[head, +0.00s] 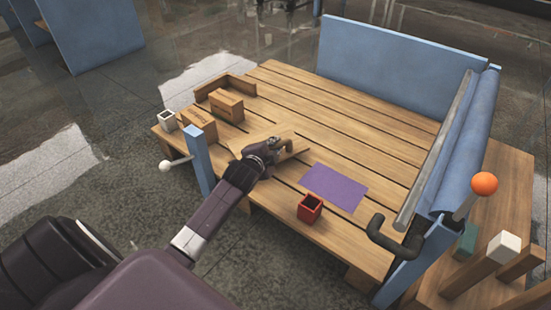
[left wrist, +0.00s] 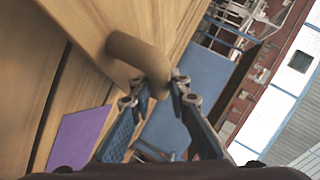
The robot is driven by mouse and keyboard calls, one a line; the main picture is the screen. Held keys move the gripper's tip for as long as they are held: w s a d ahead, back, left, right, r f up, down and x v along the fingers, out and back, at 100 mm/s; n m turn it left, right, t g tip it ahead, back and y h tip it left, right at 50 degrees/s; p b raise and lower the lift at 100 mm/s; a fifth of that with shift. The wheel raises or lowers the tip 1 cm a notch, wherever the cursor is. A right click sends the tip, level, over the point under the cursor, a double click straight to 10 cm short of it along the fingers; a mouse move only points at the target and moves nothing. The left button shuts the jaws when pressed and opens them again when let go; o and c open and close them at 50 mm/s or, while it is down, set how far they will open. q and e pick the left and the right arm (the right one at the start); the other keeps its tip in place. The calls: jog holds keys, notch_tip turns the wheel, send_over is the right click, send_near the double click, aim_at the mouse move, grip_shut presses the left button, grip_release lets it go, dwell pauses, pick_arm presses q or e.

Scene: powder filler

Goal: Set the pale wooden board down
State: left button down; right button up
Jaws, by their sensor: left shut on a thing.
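The pale wooden board (head: 246,142) shows in the head view over the slatted table (head: 370,130), left of the purple mat (head: 335,188). I cannot tell whether it touches the slats. My left gripper (head: 274,145) is at its right side, shut on its curved wooden handle and hiding part of the board. In the left wrist view, the handle (left wrist: 138,52) rises from the board (left wrist: 90,18) and runs between the fingers of my left gripper (left wrist: 160,95). The purple mat (left wrist: 80,137) lies lower left there. My right gripper is not in view.
A red open box (head: 310,208) stands by the mat's near edge. Cardboard boxes (head: 197,121) and a white cup (head: 167,121) stand at the table's left end. A blue post (head: 200,158) rises at the near edge. Blue panels (head: 385,65) bound the back and right. The table's back middle is clear.

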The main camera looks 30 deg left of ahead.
pick_arm(q)
notch_tip(320, 180, down, 4)
jog(key=b, duration=0.2)
jog(key=shift+b, duration=0.35)
jog(key=shift+r, duration=0.1)
jog(key=c, duration=1.8)
grip_release()
jog(key=shift+c, duration=0.2)
